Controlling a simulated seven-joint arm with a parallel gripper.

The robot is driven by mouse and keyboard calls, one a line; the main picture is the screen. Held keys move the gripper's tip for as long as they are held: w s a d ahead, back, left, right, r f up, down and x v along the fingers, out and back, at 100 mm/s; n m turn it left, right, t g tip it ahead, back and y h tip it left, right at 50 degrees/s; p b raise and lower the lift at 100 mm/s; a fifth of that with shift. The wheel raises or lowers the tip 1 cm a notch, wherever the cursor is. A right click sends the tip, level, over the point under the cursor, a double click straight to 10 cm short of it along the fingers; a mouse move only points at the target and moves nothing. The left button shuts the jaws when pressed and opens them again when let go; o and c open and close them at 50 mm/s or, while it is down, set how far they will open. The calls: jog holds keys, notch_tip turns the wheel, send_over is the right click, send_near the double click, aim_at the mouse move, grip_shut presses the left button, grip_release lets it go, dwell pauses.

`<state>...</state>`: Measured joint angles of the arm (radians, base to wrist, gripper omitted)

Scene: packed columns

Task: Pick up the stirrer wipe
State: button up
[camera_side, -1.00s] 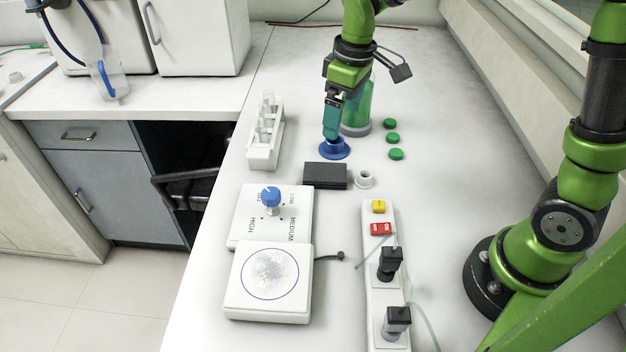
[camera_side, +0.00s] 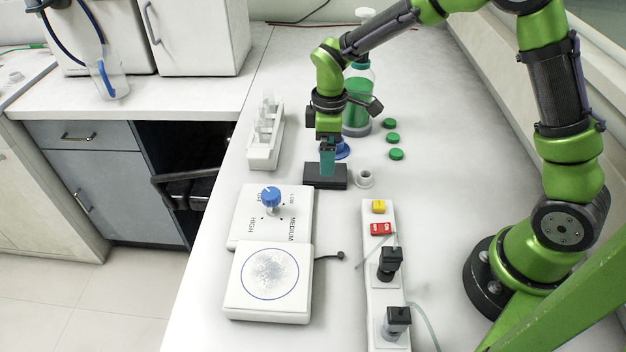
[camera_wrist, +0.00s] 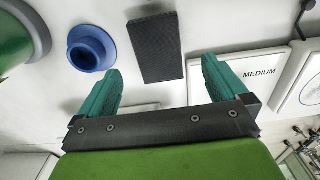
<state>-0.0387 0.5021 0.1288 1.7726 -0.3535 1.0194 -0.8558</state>
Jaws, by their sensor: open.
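A dark grey flat block (camera_side: 312,182) lies on the white bench and is the likeliest match for the stirrer wipe, though no label shows. It also shows in the wrist view (camera_wrist: 155,46), ahead of and between my fingertips. My gripper (camera_side: 327,172) is above the block in the side view, its teal fingers pointing down and partly covering it. In the wrist view my gripper (camera_wrist: 161,66) is open and empty, with the fingers wide apart. I cannot tell the exact height of the fingertips above the block.
A blue flanged cup (camera_wrist: 91,48) stands beside the block. A white ring (camera_side: 365,179) lies to its right. The green-filled bottle (camera_side: 357,112) and green caps (camera_side: 391,138) are behind. A stirrer (camera_side: 268,275) with a blue knob (camera_side: 270,196) and a power strip (camera_side: 372,250) are in front.

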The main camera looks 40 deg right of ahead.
jog(key=f, duration=0.5)
jog(key=shift+w+f, duration=0.25)
jog(key=shift+f, duration=0.15)
jog(key=c, duration=1.1)
jog(key=shift+o, duration=0.2)
notch_tip(320, 180, up, 10)
